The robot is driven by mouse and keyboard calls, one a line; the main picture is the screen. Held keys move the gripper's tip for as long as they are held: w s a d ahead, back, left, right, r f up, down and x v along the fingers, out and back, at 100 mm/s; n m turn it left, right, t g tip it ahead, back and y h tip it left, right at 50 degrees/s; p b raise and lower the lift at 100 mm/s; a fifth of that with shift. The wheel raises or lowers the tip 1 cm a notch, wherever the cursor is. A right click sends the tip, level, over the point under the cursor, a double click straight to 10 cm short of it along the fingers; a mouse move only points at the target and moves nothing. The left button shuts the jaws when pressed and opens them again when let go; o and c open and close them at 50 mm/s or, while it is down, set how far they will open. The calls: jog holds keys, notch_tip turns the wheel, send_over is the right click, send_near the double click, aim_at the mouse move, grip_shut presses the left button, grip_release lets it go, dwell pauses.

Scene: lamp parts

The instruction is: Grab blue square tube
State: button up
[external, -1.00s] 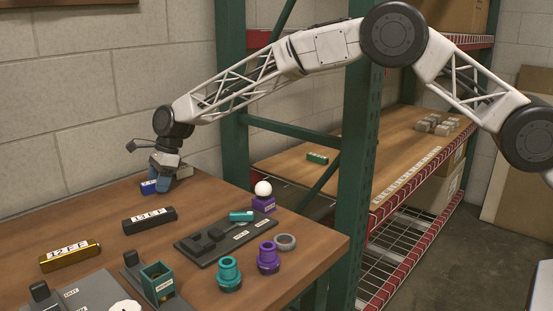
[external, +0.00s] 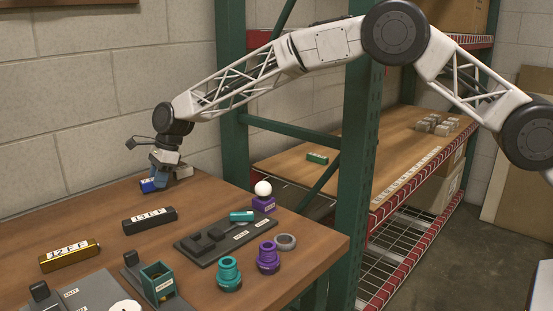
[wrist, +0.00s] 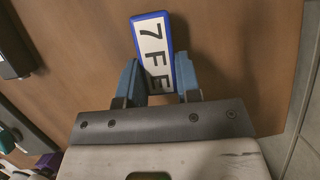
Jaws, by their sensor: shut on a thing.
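The blue square tube (wrist: 153,50) has a white label reading "7FE" and lies between my gripper's blue fingers in the wrist view. In the external view the tube (external: 149,185) shows at the far end of the wooden table, partly hidden by my gripper. My gripper (wrist: 161,82) is shut on the tube, one finger on each long side near its lower end. In the external view my gripper (external: 162,170) points down at the tabletop. I cannot tell whether the tube touches the table.
A black tube (external: 149,220) and a gold tube (external: 70,255) lie nearer on the table. A dark fixture plate (external: 225,240), a purple block with a white ball (external: 263,188), and teal (external: 229,274) and purple (external: 268,257) round parts stand to the right. A wall is close behind my gripper.

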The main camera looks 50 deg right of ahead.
notch_tip(320, 180, up, 3)
jog(key=shift+f, duration=0.15)
jog(key=shift+s+d+r, duration=0.25)
jog(key=shift+s+d, duration=0.8)
jog(key=shift+s, duration=1.4)
jog(key=shift+s+d+r, duration=0.2)
jog(key=shift+s+d, duration=0.8)
jog(key=shift+s, duration=1.45)
jog(key=shift+s+d+r, duration=0.25)
jog(key=shift+s+d, duration=0.8)
jog(key=shift+s, duration=1.4)
jog(key=shift+s+r, duration=0.1)
